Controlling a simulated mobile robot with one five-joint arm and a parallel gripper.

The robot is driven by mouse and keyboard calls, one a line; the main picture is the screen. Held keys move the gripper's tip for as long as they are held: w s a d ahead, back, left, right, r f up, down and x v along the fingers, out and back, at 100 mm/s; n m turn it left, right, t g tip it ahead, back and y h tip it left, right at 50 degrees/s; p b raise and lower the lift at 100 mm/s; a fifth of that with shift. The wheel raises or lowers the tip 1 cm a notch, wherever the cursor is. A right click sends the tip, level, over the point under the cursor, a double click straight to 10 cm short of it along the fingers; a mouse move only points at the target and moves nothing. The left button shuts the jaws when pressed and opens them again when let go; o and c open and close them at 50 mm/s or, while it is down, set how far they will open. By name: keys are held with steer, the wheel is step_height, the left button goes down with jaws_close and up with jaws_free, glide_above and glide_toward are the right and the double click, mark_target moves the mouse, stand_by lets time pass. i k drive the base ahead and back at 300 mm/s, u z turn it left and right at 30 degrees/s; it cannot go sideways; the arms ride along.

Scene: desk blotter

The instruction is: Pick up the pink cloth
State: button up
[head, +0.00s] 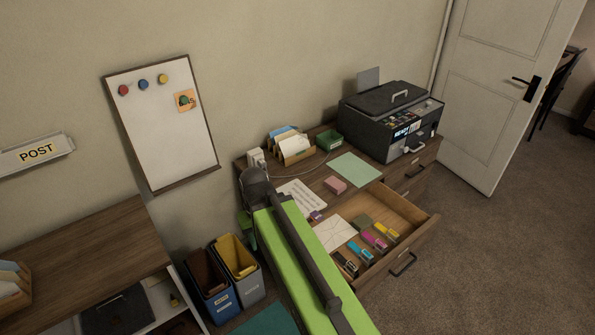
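A small pink folded-looking item (335,185) lies on the wooden desk top, left of the green blotter (355,169). It is the only thing there that fits the pink cloth, but it is too small to tell its material. It looks clear of the things around it. My green and dark arm crosses the lower middle of the head view, left of the open drawer. The fingers of my gripper do not show, so its opening and contents are hidden.
An open drawer (428,226) holds an envelope (335,233) and several coloured items. A printer (390,118) stands at the right back. A letter rack (296,155), a green tray (329,139) and a white keyboard-like item (300,195) are nearby. Bins (238,270) stand left of my arm.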

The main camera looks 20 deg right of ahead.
mark_target(333, 184)
steer(key=u, duration=0.3)
steer(key=i, duration=1)
steer(key=u, duration=0.15)
